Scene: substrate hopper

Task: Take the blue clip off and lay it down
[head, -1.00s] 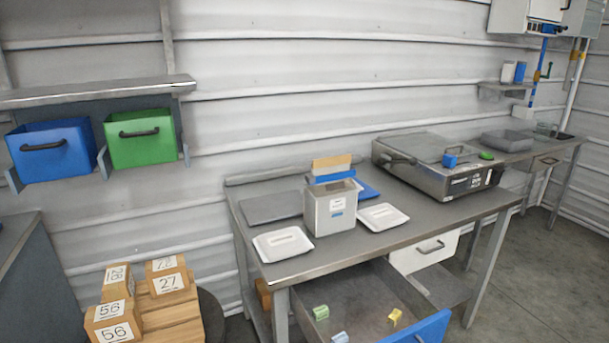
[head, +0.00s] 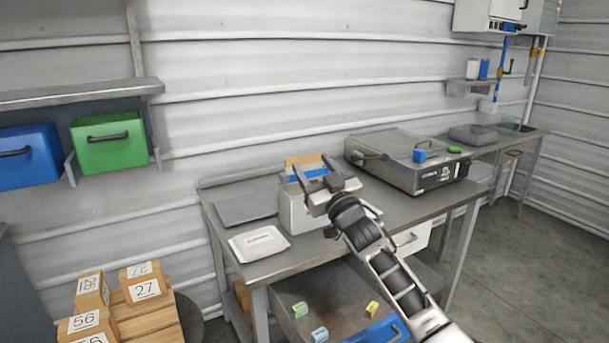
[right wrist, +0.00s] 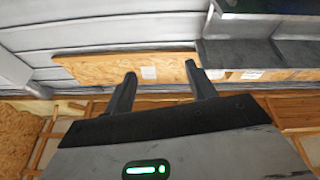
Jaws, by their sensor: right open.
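A blue strip (head: 309,175), which looks like the blue clip, lies across a tan upright piece (head: 301,162) at the top of the grey box (head: 297,213) on the workbench. My right gripper (head: 311,165) is open in front of the box top and hides part of the strip; I cannot tell whether it touches. In the right wrist view the two fingers (right wrist: 163,85) stand apart with nothing held between them. My left gripper is out of view.
A white tray (head: 259,243) and a dark flat plate (head: 246,207) lie left of the box. A metal machine (head: 400,165) stands at right, with a blue piece (head: 420,155) on top.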

